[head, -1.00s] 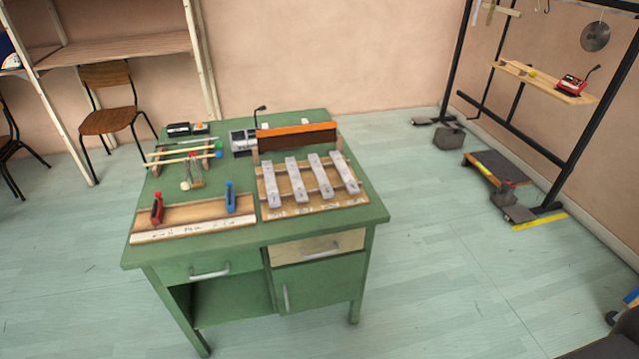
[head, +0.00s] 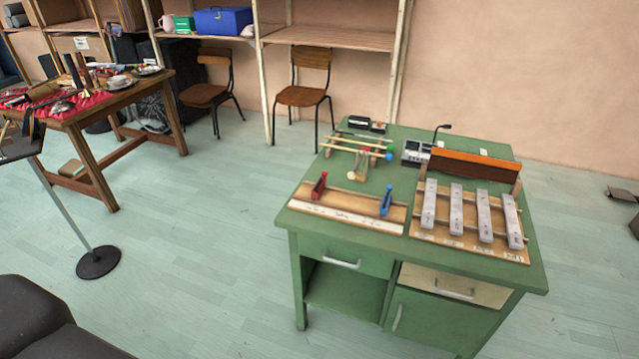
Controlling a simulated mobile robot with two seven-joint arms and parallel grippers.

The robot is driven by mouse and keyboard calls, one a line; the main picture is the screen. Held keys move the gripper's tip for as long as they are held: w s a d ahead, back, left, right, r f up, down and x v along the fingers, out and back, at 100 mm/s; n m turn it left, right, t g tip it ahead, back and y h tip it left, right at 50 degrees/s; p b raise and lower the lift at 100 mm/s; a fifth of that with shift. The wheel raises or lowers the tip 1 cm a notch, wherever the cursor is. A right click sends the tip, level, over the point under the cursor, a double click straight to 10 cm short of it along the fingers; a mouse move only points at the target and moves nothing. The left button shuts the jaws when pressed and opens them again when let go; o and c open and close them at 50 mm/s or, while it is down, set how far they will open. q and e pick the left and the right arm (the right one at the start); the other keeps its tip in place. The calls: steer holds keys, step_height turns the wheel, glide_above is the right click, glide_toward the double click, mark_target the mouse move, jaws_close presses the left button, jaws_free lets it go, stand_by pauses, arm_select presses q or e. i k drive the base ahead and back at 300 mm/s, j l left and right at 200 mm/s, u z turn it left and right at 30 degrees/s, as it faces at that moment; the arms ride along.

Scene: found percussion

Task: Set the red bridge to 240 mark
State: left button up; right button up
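The red bridge (head: 319,186) stands upright near the left end of a wooden board (head: 350,207) on the green desk (head: 440,262). A blue bridge (head: 387,200) stands toward the right end of the same board. A white strip with dark marks (head: 335,214) runs along the board's front edge. The marks are too small to read, so I cannot tell which one the red bridge stands at. Neither of my grippers is in the head view.
Metal bars on a wooden frame (head: 470,215) sit right of the board. Mallets (head: 352,147) on a rack and a grey device (head: 416,152) lie behind. A table with red cloth (head: 130,95), a round-based stand (head: 98,262) and chairs (head: 302,93) are left. Floor before the desk's left side is clear.

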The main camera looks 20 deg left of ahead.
mark_target(318, 190)
steer(key=i+j+z, duration=0.15)
steer(key=j, duration=0.3)
steer(key=i+j+z, duration=0.15)
steer(key=j, duration=0.35)
steer(key=i+j+z, duration=0.15)
steer(key=j, duration=0.4)
steer(key=i+j+z, duration=0.15)
steer(key=j, duration=0.35)
steer(key=j+z, duration=0.15)
steer(key=j, duration=0.4)
steer(key=i, duration=0.05)
